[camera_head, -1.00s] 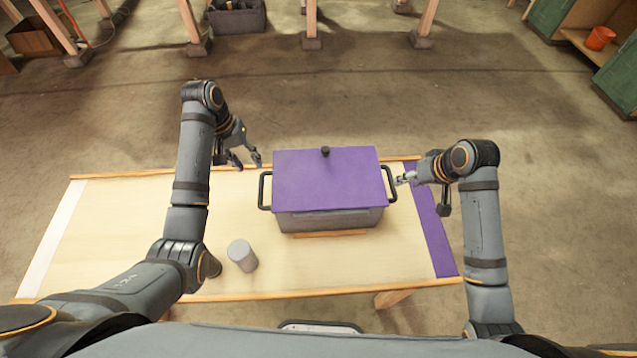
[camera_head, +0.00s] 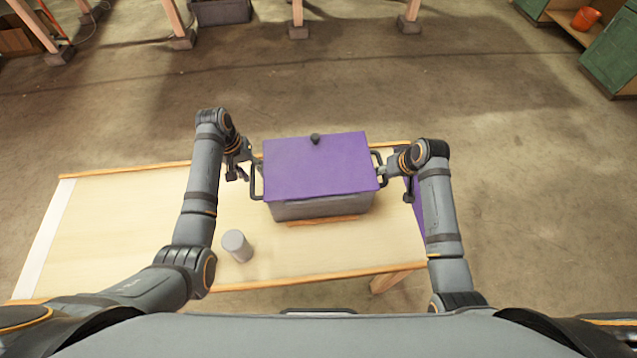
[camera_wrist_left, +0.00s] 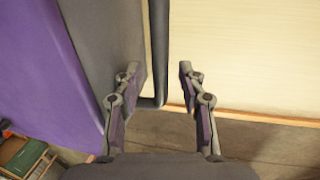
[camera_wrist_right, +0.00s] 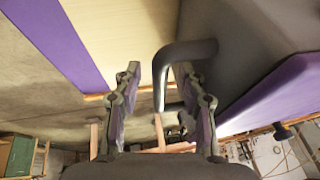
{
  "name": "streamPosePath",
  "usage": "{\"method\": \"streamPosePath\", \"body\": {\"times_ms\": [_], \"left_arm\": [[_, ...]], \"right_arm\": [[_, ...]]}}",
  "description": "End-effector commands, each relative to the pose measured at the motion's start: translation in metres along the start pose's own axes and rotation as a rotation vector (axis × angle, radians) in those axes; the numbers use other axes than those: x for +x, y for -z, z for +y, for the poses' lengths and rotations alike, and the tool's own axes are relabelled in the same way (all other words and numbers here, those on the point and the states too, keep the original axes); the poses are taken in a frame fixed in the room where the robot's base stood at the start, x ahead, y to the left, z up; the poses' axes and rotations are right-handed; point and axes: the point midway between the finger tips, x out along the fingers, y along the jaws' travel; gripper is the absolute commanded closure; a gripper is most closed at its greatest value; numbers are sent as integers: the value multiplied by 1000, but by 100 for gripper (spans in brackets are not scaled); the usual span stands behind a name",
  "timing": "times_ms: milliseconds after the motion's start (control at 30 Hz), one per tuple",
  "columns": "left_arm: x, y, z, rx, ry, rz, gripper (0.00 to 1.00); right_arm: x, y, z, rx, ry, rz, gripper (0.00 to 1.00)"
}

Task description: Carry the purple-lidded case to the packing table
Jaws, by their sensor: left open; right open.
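The case is a grey box with a purple lid (camera_head: 318,165) and a dark knob on top. It stands on a pale wooden table (camera_head: 120,235). Dark handles stick out at its left (camera_head: 256,182) and right (camera_head: 377,160) ends. My left gripper (camera_head: 246,158) is open beside the left handle. In the left wrist view a handle bar (camera_wrist_left: 158,50) lies between the spread fingers (camera_wrist_left: 159,70). My right gripper (camera_head: 387,170) is open at the right handle. In the right wrist view the bent handle (camera_wrist_right: 187,50) reaches between its open fingers (camera_wrist_right: 157,70).
A grey cylinder (camera_head: 237,246) stands on the table, left of the case's near side. A thin wooden lath (camera_head: 322,220) lies along the case's near side. A white strip (camera_head: 45,240) marks the table's left end, a purple strip (camera_head: 418,220) its right. Open floor lies behind.

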Motion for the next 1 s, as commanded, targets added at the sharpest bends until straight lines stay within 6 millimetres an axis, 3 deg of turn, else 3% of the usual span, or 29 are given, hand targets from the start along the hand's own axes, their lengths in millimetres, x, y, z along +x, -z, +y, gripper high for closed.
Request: {"method": "streamPosePath", "body": {"times_ms": [333,667,1000], "left_arm": [[4,0,0,0,0,1,59],[4,0,0,0,0,1,100],[4,0,0,1,0,2,100]], "right_arm": [[4,0,0,0,0,0,59],[4,0,0,0,0,0,100],[4,0,0,0,0,0,100]]}}
